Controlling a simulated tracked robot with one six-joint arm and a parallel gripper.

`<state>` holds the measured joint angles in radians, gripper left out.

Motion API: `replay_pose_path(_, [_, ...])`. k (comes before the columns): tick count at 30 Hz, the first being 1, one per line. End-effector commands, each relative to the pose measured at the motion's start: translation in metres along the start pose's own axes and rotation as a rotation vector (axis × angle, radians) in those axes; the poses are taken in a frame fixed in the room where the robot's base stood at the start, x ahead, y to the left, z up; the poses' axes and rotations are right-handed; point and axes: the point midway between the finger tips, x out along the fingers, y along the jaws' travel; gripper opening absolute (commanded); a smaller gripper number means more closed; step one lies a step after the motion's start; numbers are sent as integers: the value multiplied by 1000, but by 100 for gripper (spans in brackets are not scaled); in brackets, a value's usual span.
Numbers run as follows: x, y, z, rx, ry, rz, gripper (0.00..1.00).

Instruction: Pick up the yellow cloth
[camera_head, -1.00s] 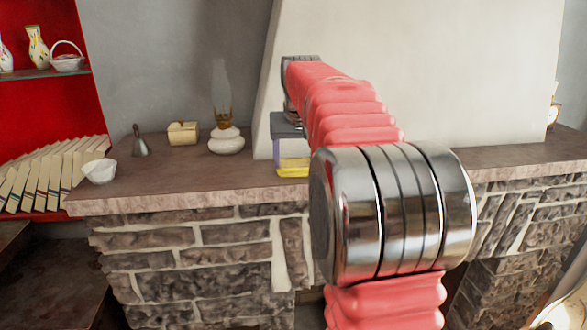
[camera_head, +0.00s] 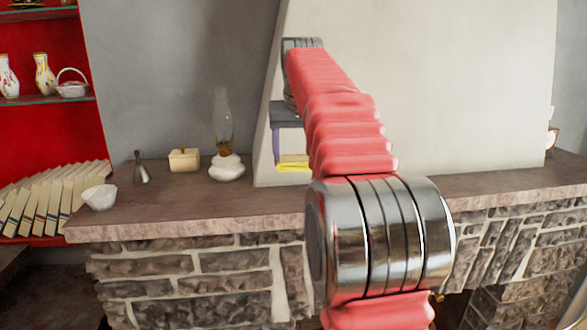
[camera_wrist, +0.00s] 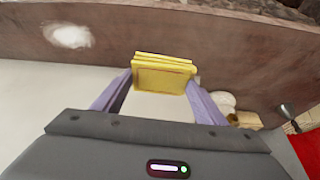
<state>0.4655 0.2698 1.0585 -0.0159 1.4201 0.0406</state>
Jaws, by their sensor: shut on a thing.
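The yellow cloth (camera_wrist: 163,76) is a folded, flat stack between the two purple fingers of my gripper (camera_wrist: 159,83) in the wrist view. The fingers press on its left and right sides. In the head view the cloth (camera_head: 293,166) shows as a yellow strip at the lower end of my gripper (camera_head: 291,155), partly hidden by my red arm. It is held above the stone mantel (camera_head: 228,200), with pale wall behind it.
On the mantel to the left stand an oil lamp (camera_head: 227,168), a small yellowish box (camera_head: 184,160), a grey bell (camera_head: 141,170) and a white bowl (camera_head: 99,197). Books (camera_head: 55,195) lean on a red shelf at far left. The mantel right of my arm is mostly clear.

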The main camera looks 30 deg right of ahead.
Motion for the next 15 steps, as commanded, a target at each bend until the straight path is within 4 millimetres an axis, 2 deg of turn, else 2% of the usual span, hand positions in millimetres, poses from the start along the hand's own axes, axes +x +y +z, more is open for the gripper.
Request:
replay_pose_path(4, [-6, 0, -3, 0, 0, 0, 44])
replay_pose_path(15, [-8, 0, -3, 0, -1, 0, 44])
